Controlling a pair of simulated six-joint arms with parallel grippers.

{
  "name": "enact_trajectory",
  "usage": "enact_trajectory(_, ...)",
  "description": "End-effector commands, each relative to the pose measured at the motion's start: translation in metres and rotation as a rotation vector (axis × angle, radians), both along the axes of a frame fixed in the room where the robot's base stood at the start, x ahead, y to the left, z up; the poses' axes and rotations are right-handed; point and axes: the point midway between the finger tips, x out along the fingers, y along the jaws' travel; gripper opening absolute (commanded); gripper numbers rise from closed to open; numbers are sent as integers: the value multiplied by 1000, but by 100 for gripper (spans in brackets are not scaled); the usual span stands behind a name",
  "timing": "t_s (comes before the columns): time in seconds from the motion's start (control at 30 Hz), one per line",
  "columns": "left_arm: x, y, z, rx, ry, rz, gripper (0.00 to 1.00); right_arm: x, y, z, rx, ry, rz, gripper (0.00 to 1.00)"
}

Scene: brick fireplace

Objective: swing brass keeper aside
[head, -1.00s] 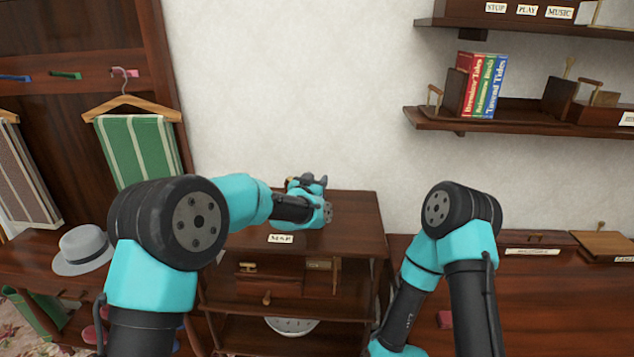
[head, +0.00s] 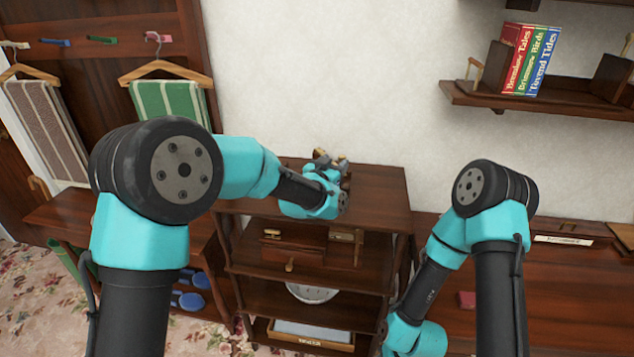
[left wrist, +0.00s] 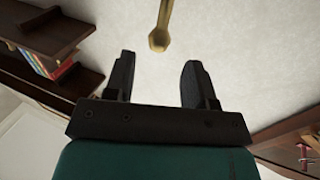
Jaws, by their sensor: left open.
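My left gripper (head: 330,160) is over the top of the dark wooden shelf unit, near the wall. In the left wrist view its two black fingers (left wrist: 158,80) are apart, with nothing between them. A brass rod with a rounded end (left wrist: 159,40) shows just beyond the fingertips there, apart from them; I cannot tell for sure that it is the keeper. On the unit's upper shelf, a wooden box (head: 310,247) has small brass fittings (head: 272,233). My right gripper is out of view; only its arm shows at the right.
The shelf unit's top (head: 385,190) is clear right of my left gripper. A wall shelf (head: 560,102) holds three books (head: 530,60). Hangers with towels (head: 170,100) hang at the left. A pale bowl (head: 313,292) sits on a lower shelf.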

Motion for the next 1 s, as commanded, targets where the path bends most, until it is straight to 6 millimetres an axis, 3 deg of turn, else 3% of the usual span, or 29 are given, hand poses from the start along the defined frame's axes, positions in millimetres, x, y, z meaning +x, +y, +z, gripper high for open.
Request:
enact_trajectory(0.5,-72,49,0,0,0,1,50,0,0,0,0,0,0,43)
enact_trajectory(0.93,-82,55,0,-1,-1,1,50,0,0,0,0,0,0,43)
enact_trajectory(1.0,-82,55,0,0,0,2,50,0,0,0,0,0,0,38)
